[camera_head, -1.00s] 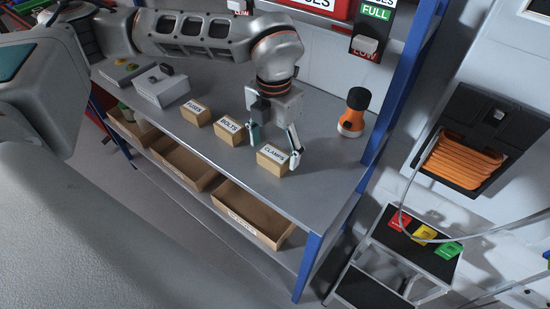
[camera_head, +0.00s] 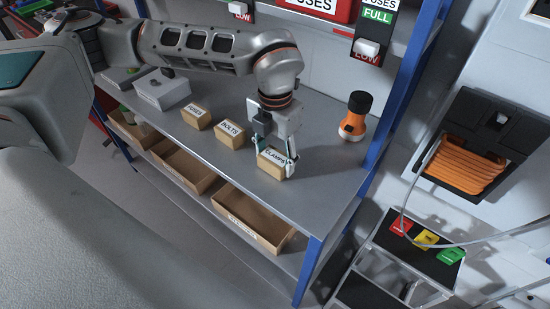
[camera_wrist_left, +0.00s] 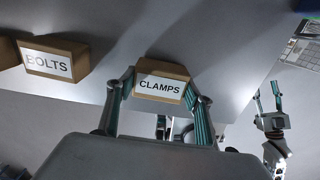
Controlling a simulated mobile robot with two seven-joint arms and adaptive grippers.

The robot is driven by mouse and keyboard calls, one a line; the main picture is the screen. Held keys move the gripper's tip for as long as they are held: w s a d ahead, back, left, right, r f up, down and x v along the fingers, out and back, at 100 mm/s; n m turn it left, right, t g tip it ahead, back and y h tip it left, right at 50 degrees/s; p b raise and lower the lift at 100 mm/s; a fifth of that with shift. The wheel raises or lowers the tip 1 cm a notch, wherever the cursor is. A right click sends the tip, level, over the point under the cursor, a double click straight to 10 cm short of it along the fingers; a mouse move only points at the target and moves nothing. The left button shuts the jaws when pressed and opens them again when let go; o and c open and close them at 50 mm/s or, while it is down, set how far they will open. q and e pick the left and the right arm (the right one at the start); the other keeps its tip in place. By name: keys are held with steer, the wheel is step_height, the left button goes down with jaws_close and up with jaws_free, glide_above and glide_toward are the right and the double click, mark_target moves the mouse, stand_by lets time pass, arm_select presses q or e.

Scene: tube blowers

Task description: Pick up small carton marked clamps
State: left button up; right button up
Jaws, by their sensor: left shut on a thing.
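The small carton marked CLAMPS (camera_head: 270,170) is a tan box with a white label, near the front edge of the grey shelf top. My left gripper (camera_head: 276,153) comes down from above with its fingers on two opposite sides of the carton, shut on it. In the left wrist view the CLAMPS carton (camera_wrist_left: 161,87) sits between the two teal-padded fingertips (camera_wrist_left: 160,84). The carton appears still at shelf level; any gap under it cannot be told. My right gripper (camera_wrist_left: 268,97) shows at the right of the left wrist view, fingers apart and empty.
Cartons marked BOLTS (camera_head: 230,136) and FUSES (camera_head: 196,118) stand to the left on the shelf top (camera_head: 310,190). A blue post (camera_head: 385,125) bounds the right side. Open brown bins (camera_head: 252,217) sit below.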

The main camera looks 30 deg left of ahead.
arm_select(q)
step_height(320, 180, up, 20)
steer(key=p, duration=0.2)
steer(key=m+p, duration=0.3)
steer(key=m, duration=2.9)
glide_above(269, 158)
step_height(269, 158, down, 11)
steer(key=shift+w, duration=0.15)
steer(key=shift+f+m, duration=0.45)
steer(key=shift+m, duration=0.65)
arm_select(e)
steer(key=r, duration=0.2)
steer(key=a+r, duration=0.1)
steer(key=shift+s, duration=0.4)
steer(key=c, duration=0.4)
steer(key=shift+o, duration=0.2)
steer(key=shift+a, duration=0.1)
steer(key=shift+a+r, duration=0.1)
